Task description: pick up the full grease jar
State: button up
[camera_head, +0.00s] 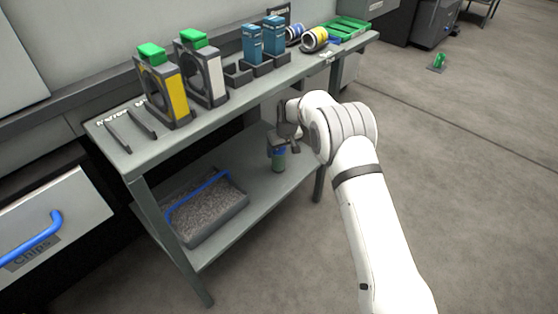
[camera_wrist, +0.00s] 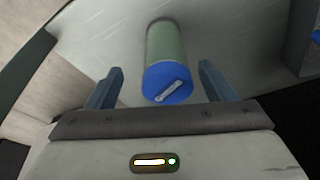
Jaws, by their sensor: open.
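A green jar with a blue lid (camera_wrist: 167,82) stands on the lower shelf of the workbench in the wrist view. A pale label with small marks that I cannot read is on the lid. The jar also shows in the head view (camera_head: 279,160), low on the shelf and partly hidden by my gripper. My gripper (camera_wrist: 160,78) is open, with one finger on each side of the jar's lid end and a gap on both sides. In the head view my gripper (camera_head: 280,146) is above the lower shelf, over the jar. I cannot tell how full the jar is.
A grey bin of chips with a blue handle (camera_head: 212,176) sits on the lower shelf (camera_head: 262,204) to the left. The tabletop (camera_head: 125,160) above holds yellow and grey holders, blue boxes, rolls and a green tray (camera_head: 350,24). A bench leg (camera_head: 319,185) stands near my arm.

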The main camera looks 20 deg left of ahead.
jog(key=b+x, duration=0.1)
jog(key=x, duration=0.1)
jog(key=a+b+x, duration=0.1)
jog(key=b+x, duration=0.1)
jog(key=x, duration=0.1)
jog(key=shift+f, duration=0.15)
jog(key=c, duration=1.3)
jog(key=shift+o, duration=0.2)
jog(key=shift+r, duration=0.2)
